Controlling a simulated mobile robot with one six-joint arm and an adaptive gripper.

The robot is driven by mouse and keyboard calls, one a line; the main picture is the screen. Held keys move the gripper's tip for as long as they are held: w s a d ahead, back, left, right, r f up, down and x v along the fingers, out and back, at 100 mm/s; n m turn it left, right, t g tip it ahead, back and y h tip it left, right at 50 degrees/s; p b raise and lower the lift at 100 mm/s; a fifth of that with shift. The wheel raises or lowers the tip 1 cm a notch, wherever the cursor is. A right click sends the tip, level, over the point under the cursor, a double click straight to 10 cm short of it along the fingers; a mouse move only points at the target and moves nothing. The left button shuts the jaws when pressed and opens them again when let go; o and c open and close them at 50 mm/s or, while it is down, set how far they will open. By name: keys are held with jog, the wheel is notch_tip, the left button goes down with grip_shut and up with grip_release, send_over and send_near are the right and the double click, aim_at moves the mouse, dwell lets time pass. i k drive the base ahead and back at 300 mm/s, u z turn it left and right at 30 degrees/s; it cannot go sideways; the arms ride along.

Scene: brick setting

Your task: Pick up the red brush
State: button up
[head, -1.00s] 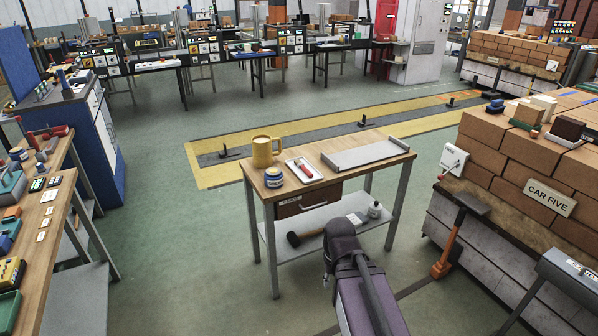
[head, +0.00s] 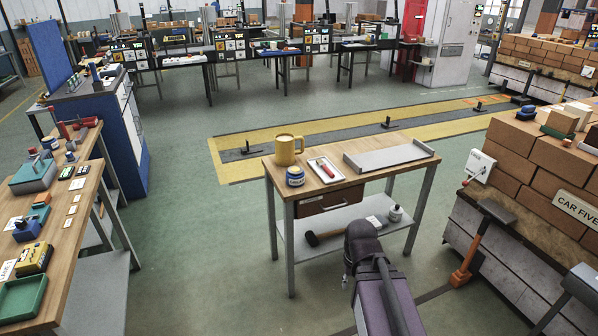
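A small red object (head: 325,167), too small to tell for sure as a brush, lies on a white tray (head: 318,176) on the small wooden-topped table (head: 367,167). My arm (head: 372,275) rises in front of this table, with its dark joint near the lower shelf. My gripper does not show clearly, so its fingers are out of sight.
A yellow mug (head: 287,150), a blue jar (head: 295,176) and a grey tray (head: 389,154) share the tabletop. A mallet (head: 324,235) lies on its lower shelf. A cluttered workbench (head: 65,222) stands left, and stacked bricks (head: 520,147) right. Green floor (head: 200,240) is clear between.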

aim_at(320, 163)
jog(key=z, duration=0.25)
jog(key=i, duration=1.5)
jog(key=u, duration=0.3)
